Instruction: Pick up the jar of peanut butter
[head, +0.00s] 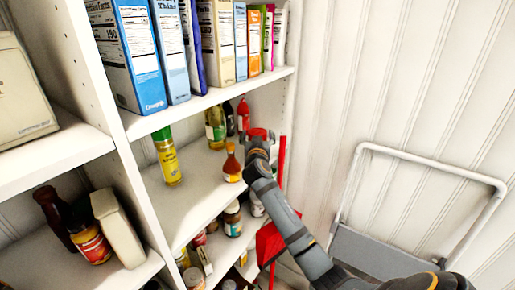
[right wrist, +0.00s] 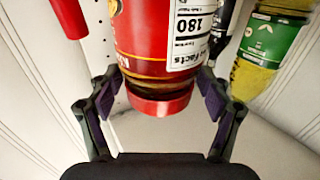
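The jar of peanut butter (right wrist: 160,70) shows in the right wrist view. It has a red lid, a red label with a white nutrition panel, and a thin brown band between label and lid. It appears upside down in that picture. In the head view only its red top (head: 258,132) shows, on the middle shelf behind my gripper. My right gripper (head: 257,147) reaches in at the jar. In the right wrist view the fingers (right wrist: 160,92) are spread, one on each side of the jar. Small gaps show beside the lid; contact higher up is unclear. My left gripper is not in view.
Boxes fill the shelf above; jars stand below. A red pole (head: 281,165) is close by my arm. A folding step (head: 400,220) stands right.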

